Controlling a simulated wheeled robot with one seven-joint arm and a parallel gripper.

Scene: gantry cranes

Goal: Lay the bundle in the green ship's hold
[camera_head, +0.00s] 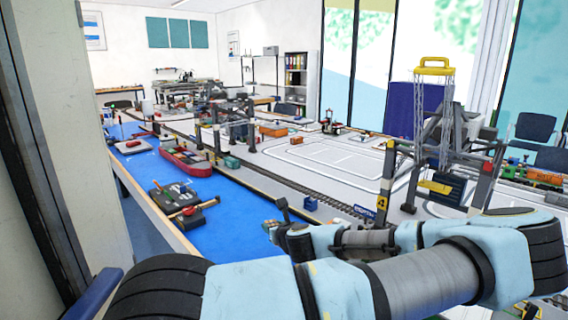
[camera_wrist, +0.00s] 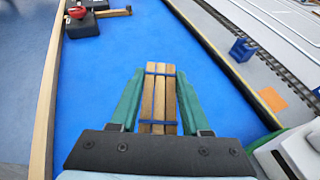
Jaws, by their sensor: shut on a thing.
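In the wrist view, my gripper (camera_wrist: 159,72) has its two green fingers shut on the bundle (camera_wrist: 158,98), several brown wooden planks tied with dark blue bands. The bundle is held over the bright blue water surface (camera_wrist: 120,60), its planks pointing away from the wrist. In the head view my arm reaches left across the foreground, and the bundle cannot be made out. I cannot make out a green ship with a hold in either view.
A dark vessel with tan booms (camera_head: 183,200) lies on the blue surface; it also shows in the wrist view (camera_wrist: 84,27). A red ship (camera_head: 186,162) lies farther back. A quay with rails (camera_head: 290,190), a small blue box (camera_head: 310,203) and a gantry crane (camera_head: 440,150) stand right.

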